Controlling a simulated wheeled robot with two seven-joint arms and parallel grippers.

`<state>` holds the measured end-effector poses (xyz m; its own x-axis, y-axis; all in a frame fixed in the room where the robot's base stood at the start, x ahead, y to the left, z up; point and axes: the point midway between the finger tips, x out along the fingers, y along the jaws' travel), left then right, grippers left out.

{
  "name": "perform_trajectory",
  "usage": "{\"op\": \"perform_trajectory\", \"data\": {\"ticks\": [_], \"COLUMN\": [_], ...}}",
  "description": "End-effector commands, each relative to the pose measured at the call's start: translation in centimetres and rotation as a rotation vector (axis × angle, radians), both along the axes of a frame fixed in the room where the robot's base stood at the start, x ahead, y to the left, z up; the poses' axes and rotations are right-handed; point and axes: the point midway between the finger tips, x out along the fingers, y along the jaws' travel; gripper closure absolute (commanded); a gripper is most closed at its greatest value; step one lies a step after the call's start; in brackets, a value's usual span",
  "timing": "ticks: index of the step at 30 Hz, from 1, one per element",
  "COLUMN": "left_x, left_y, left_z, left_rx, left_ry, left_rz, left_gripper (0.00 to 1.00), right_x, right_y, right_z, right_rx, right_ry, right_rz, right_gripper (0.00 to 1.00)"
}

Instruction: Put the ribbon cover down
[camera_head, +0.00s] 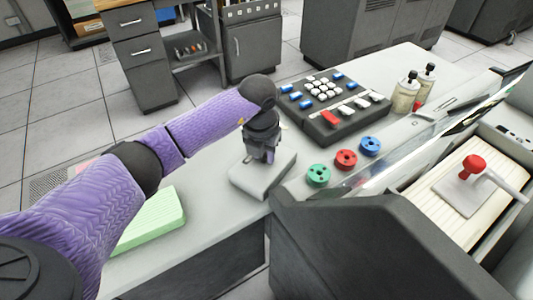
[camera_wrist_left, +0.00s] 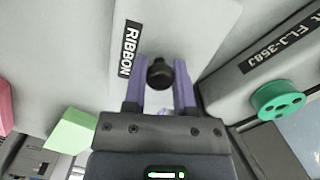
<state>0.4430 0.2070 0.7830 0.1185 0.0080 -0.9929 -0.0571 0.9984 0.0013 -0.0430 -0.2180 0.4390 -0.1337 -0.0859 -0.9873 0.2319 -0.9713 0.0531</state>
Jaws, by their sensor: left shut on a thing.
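The ribbon cover (camera_head: 276,182) is a light grey, flat block with a rounded front edge, on or just above the grey worktop left of the coloured spools. In the left wrist view the cover (camera_wrist_left: 198,25) fills the upper middle, with a black RIBBON label and a dark round knob (camera_wrist_left: 160,74). My left gripper (camera_head: 264,152) points down over the cover. Its two purple fingers, also in the left wrist view (camera_wrist_left: 160,88), are shut on the knob. Whether the cover touches the worktop cannot be told. My right gripper is not in view.
A green card stack (camera_head: 155,222) lies left of the cover. Green (camera_head: 318,175), red (camera_head: 346,159) and blue (camera_head: 370,146) spools sit to its right. A dark keypad (camera_head: 333,108) is behind, with two bottles (camera_head: 405,92) beyond. A dark machine housing (camera_head: 350,240) stands in front.

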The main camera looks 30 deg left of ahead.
Motion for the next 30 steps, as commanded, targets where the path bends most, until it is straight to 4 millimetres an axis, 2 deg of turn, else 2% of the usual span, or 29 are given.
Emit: {"op": "perform_trajectory", "data": {"ticks": [8, 9, 13, 20, 23, 30], "left_x": [0.0, 0.0, 0.0, 0.0, 0.0, -0.7], "left_y": [0.0, 0.0, 0.0, 0.0, 0.0, -0.1], "left_z": [-0.2, -0.1, 0.0, 0.0, 0.8, 7.7], "left_rx": [0.0, 0.0, 0.0, -0.001, -0.001, 0.0], "left_ry": [0.0, 0.0, 0.0, 0.0, -0.003, -0.008], "left_rz": [-0.001, -0.001, -0.001, -0.001, -0.001, -0.001], "left_gripper": [1.0, 0.58, 0.31, 0.31, 0.31, 0.31], "right_x": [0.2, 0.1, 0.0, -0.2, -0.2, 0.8], "right_y": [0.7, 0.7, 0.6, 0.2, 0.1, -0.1], "right_z": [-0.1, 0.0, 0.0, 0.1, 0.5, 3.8], "right_rx": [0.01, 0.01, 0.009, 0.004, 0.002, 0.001], "right_ry": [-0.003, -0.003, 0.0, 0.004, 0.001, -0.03], "right_rz": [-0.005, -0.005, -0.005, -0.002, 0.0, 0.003], "right_gripper": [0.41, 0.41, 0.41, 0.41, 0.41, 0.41]}}
